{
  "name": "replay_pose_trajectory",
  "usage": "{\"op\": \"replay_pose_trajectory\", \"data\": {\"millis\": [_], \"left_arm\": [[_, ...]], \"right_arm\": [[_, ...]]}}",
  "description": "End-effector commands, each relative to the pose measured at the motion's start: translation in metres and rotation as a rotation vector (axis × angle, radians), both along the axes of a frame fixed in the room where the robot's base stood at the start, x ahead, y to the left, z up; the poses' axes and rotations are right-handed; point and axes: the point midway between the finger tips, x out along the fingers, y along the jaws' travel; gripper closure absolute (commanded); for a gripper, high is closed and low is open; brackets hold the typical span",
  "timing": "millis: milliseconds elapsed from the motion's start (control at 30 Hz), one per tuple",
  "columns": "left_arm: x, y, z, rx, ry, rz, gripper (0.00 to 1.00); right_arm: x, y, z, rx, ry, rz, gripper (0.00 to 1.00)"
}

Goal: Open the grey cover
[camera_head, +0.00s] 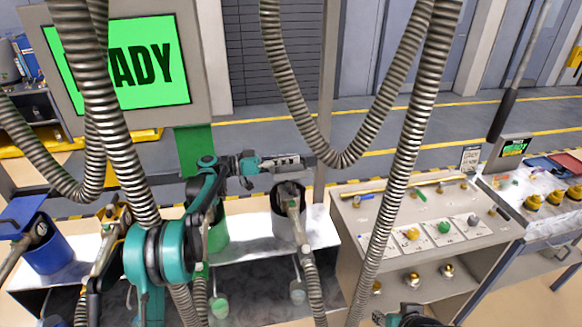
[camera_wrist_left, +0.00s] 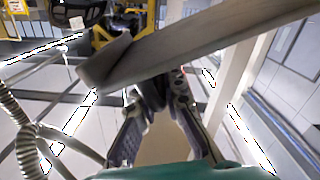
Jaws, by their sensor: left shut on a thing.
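The grey container (camera_head: 290,228) stands on the white bench with its dark mouth showing; a hose-fed nozzle (camera_head: 293,203) reaches into its mouth. My left gripper (camera_head: 308,160) is just above and behind that mouth, pointing right. In the left wrist view a long grey slab (camera_wrist_left: 185,48), seemingly the grey cover, lies tilted across the fingertips. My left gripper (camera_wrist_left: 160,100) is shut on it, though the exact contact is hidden. In the head view the cover cannot be made out clearly. A teal and black part of my right arm (camera_head: 405,318) shows at the bottom edge; its fingers are not clear.
A blue container (camera_head: 48,255) with a raised lid stands at left; a green one (camera_head: 217,235) is partly hidden by my arm. Ribbed hoses hang in front. A post rises behind the grey container. A control console (camera_head: 350,215) stands right, and a green screen (camera_head: 150,60) at back left.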

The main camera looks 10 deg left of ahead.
Motion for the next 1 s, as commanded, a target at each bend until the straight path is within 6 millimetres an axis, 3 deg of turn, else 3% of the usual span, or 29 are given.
{"op": "replay_pose_trajectory", "data": {"millis": [300,767,800,867,1000], "left_arm": [[0.013,0.005,0.013,-0.001,0.001,0.001,1.0],[0.014,0.005,0.014,0.001,-0.001,0.001,1.0],[0.014,0.005,0.014,0.001,-0.001,0.001,0.85],[0.014,0.005,0.014,0.001,-0.001,0.001,0.7],[0.014,0.005,0.014,0.001,-0.001,0.001,0.69]], "right_arm": [[0.0,0.0,0.007,0.0,0.0,0.0,0.6],[0.0,0.0,0.008,0.0,0.0,0.0,0.6],[0.0,0.0,0.008,0.0,0.0,0.0,0.6],[0.0,0.0,0.008,0.0,0.0,0.0,0.6],[0.0,0.0,0.008,0.0,0.0,0.0,0.6]]}}
